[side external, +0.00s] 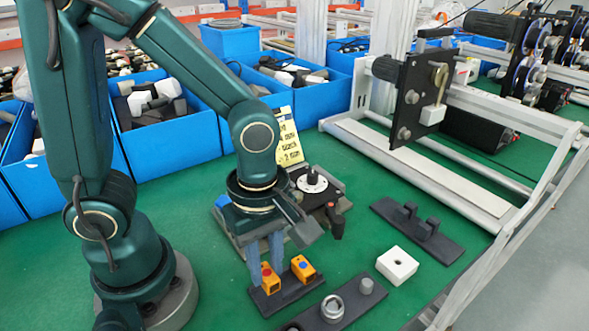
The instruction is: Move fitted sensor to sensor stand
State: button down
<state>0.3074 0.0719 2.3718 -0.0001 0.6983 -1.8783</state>
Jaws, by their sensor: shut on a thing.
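My gripper (264,272) points down, its two grey-blue fingers shut on an orange sensor (270,284) with a red spot on it. The held sensor is at the left part of a dark flat stand (290,292) at the front of the green table. I cannot tell whether it rests on the stand or hangs just above it. A second orange sensor (303,268) with a blue spot sits on the same stand, just right of my gripper. The fingers hide part of the held sensor.
Behind my gripper is a dark fixture with a round pale disc (312,184). To the right are a white block with a hole (397,265), a dark two-post holder (418,228) and a plate with a ring (332,308). Blue bins (175,137) and a metal-framed machine (410,100) stand behind.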

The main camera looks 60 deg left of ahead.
aim_at(267, 273)
jog(key=shift+f, duration=0.1)
jog(key=shift+f, duration=0.6)
jog(key=shift+f, duration=0.35)
dwell(0.6)
jog(key=shift+f, duration=0.3)
jog(key=shift+f, duration=0.15)
dwell(0.4)
jog(key=c, duration=0.6)
grip_release()
jog(key=shift+r, duration=2.6)
